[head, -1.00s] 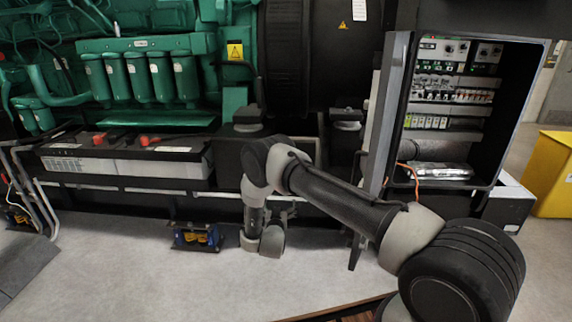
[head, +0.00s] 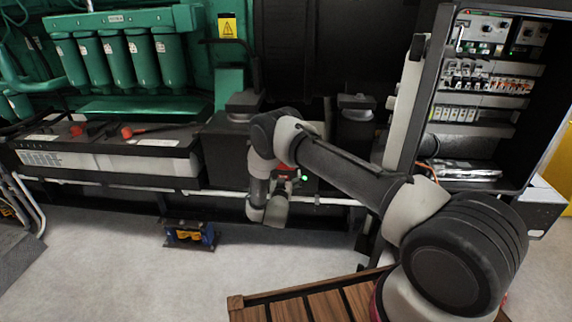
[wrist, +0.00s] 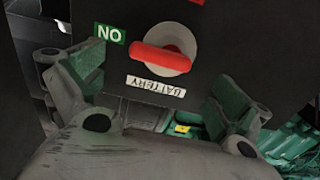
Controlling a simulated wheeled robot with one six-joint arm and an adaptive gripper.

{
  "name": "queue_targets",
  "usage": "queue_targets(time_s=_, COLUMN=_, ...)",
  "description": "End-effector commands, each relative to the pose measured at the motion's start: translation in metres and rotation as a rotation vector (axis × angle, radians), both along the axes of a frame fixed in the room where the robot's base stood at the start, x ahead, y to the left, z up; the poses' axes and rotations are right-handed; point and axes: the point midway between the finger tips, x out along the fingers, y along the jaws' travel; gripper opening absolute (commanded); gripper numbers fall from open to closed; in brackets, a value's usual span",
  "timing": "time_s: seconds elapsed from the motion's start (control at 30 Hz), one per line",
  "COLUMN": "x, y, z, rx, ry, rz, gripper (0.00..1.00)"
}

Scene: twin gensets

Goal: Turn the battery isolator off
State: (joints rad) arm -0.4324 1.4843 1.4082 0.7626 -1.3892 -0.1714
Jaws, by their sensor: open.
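The battery isolator shows in the wrist view as a red bar handle (wrist: 162,57) on a pale round base. A green label (wrist: 109,34) reading ON, upside down, sits at its left, near one end of the handle. A white BATTERY label (wrist: 156,86), also upside down, lies below it. The handle lies nearly level, tilted slightly down to the right. My gripper (wrist: 158,90) is open, its two fingers apart at left and right, below the handle and not visibly touching it. In the head view my arm's end hides most of the isolator.
A green light (head: 304,178) shows beside my wrist. A battery (head: 105,155) stands at left and an open electrical cabinet (head: 480,100) at right. A small blue and yellow unit (head: 190,235) is on the floor.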

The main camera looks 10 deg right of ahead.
Motion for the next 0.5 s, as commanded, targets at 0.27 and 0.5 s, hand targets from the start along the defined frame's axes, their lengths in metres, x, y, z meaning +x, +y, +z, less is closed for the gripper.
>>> queue_targets(time_s=0.27, x=0.044, y=-0.015, z=0.0, rx=0.001, ry=-0.001, rz=-0.001, gripper=1.0)
queue_targets(time_s=0.5, x=0.061, y=-0.02, z=0.0, rx=0.001, ry=0.0, rz=0.0, gripper=1.0)
